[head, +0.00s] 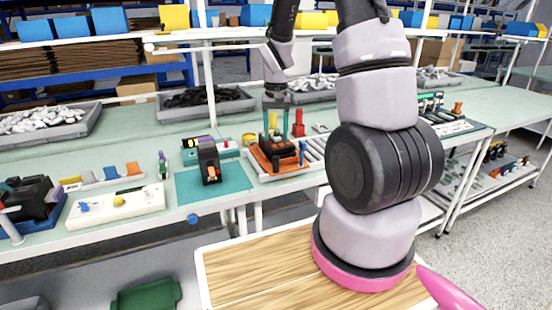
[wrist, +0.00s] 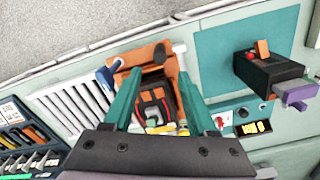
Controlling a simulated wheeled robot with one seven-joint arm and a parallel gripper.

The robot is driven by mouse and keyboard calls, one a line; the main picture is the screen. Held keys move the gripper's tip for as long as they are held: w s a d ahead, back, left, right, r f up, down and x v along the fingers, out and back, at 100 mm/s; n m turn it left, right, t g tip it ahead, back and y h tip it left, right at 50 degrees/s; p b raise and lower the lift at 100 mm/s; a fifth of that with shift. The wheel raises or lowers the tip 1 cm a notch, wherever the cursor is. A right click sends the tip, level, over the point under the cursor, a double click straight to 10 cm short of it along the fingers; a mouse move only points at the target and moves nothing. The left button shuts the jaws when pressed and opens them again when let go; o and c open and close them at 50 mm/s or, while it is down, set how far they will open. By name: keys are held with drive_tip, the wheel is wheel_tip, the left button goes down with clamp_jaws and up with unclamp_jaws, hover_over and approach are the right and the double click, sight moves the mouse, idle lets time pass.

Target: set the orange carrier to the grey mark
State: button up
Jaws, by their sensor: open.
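The orange carrier (head: 259,164) sits at the near end of a roller track on the bench, with a black and orange breaker unit (head: 276,151) on it. My gripper (head: 275,135) is over the carrier, pointing down, its teal fingers apart. In the wrist view the carrier (wrist: 183,88) and the breaker (wrist: 153,102) show between and beyond the open fingers (wrist: 158,68). I cannot tell whether a finger touches the carrier. Nothing is clearly held. I cannot make out the grey mark in either view.
The white roller track (head: 316,148) runs right of the carrier. A blue lever (head: 302,153) stands at the carrier's right side. A black device (head: 209,163) stands on a teal mat (head: 232,178) to the left. A red post (head: 298,124) stands behind.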

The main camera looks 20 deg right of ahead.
sight(276, 157)
wheel_tip(276, 157, down, 9)
drive_tip(key=shift+f, duration=0.1)
idle(0.3)
clamp_jaws()
idle(1.3)
